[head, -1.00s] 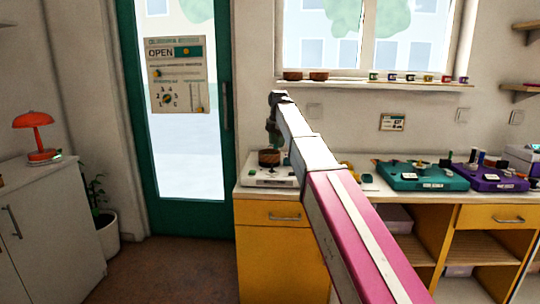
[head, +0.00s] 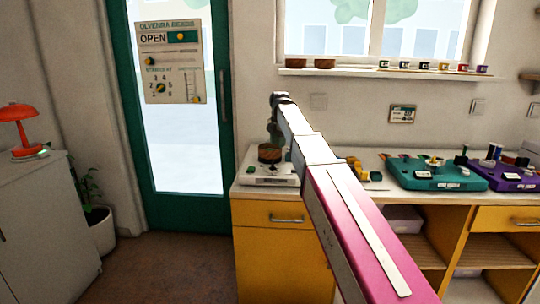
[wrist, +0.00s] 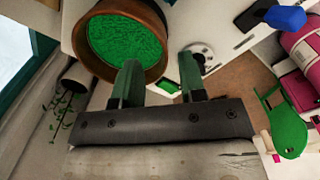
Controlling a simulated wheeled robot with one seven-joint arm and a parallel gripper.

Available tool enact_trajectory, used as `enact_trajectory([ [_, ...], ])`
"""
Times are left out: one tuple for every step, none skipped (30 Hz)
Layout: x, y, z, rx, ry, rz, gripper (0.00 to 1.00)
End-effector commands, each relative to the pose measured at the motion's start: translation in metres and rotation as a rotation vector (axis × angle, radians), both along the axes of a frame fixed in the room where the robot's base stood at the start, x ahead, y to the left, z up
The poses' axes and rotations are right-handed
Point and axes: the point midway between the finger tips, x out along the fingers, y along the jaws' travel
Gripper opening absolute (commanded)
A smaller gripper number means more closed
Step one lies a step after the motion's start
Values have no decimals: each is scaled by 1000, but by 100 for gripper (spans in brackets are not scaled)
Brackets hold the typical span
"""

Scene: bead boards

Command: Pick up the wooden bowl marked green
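A round wooden bowl (head: 270,153) with a dark band stands on a white scale (head: 272,178) at the left end of the counter. In the wrist view the bowl (wrist: 160,22) shows bright green inside, at the upper left. My gripper (wrist: 160,88) has its two fingers apart. The left finger overlaps the bowl's near rim, and the right finger is just right of the bowl. I cannot tell whether either finger touches the wall. In the head view my gripper (head: 275,136) is above the bowl, and its fingertips are hard to make out.
Two brown bowls (head: 324,63) and several small coloured pots (head: 425,67) stand on the window sill. A teal board (head: 437,178) and a purple board (head: 512,178) lie further right on the counter. A red lamp (head: 18,127) stands on the left cabinet.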

Motion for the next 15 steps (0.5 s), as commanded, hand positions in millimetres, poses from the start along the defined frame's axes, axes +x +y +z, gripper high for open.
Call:
enact_trajectory([
  [0, 0, -3, 0, 0, 0, 38],
  [-1, 0, -4, 0, 0, 0, 38],
  [-1, 0, -8, 0, 0, 0, 38],
  [-1, -1, -11, 0, 0, 0, 38],
  [-2, -1, -14, 0, 0, 0, 38],
  [-3, -1, -20, 0, 0, 0, 38],
  [-3, -1, -24, -1, 1, 0, 38],
  [-3, -2, -29, 0, 1, 0, 38],
  [-3, -1, -35, 0, 1, 0, 38],
  [-3, -1, -39, -1, 1, 0, 38],
  [-2, -1, -43, 0, 0, 0, 38],
  [-2, -1, -46, 0, 0, 0, 38],
  [-2, -1, -49, 0, 0, 0, 38],
  [-2, -1, -50, 0, 0, 0, 38],
  [-2, -1, -51, 0, 0, 0, 38],
])
